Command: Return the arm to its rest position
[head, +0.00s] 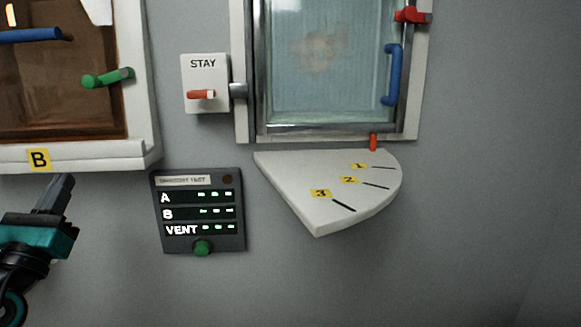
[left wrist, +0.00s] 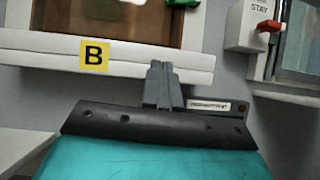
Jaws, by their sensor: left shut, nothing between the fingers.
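My left gripper (head: 62,184) is at the lower left of the head view, with its teal body and dark fingers pointing up. Its fingers are shut and empty. It is below the white sill marked B (head: 75,158) and left of the dark panel (head: 198,212), apart from both as far as I can tell. In the left wrist view the shut fingers (left wrist: 160,72) stand in front of the sill, right of the yellow B label (left wrist: 95,56). My right gripper is not in view.
A brown cabinet door with a green handle (head: 108,78) is above the sill. A STAY box (head: 205,82) with a red lever is beside a glazed window (head: 325,60). A numbered white quadrant (head: 335,200) projects below it. The grey wall at lower right is clear.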

